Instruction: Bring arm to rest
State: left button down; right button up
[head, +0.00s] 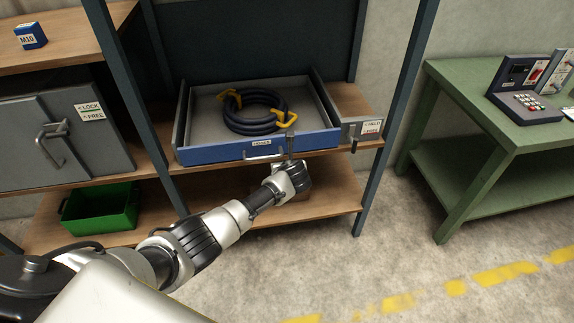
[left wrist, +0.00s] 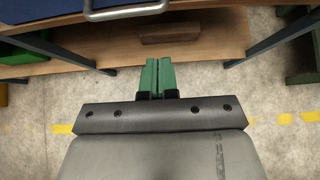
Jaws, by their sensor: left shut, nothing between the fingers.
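My left arm reaches in from the lower left in the head view. Its gripper (head: 289,145) is in front of the blue-fronted drawer (head: 225,151), near the right part of its front; I cannot tell whether they touch. In the left wrist view the green fingers of my left gripper (left wrist: 157,68) are together with nothing between them. The drawer is pulled out and holds a dark coiled hose (head: 250,122) with yellow clips. Its handle also shows in the left wrist view (left wrist: 125,13). My right gripper is not in view.
The shelf rack's blue post (head: 395,110) stands right of the drawer. A lower shelf holds a green bin (head: 100,210). A grey cabinet (head: 85,150) stands left. A green table (head: 490,100) with a keypad device (head: 525,100) is at right. The floor in front is clear.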

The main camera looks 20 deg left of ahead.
pick_arm(q)
jog(key=shift+v, duration=1.2)
jog(key=s+d+f+n+g+h, duration=0.1)
jog(key=s+f+n+g+h, duration=0.35)
jog(key=s+f+n, duration=1.55)
jog(key=s+f+n+g, duration=0.1)
jog(key=s+f, duration=0.4)
jog(key=s, duration=0.7)
jog(key=s+d+f+n+g+h, duration=0.1)
jog(key=s+f+n, duration=0.2)
jog(key=s, duration=0.9)
jog(key=s+f+n+g, duration=0.1)
jog(key=s+f+n, duration=0.1)
jog(key=s+f, duration=0.7)
jog(key=s, duration=0.3)
jog(key=shift+s+d+n, duration=0.3)
jog(key=shift+n, duration=0.1)
jog(key=shift+f, duration=0.1)
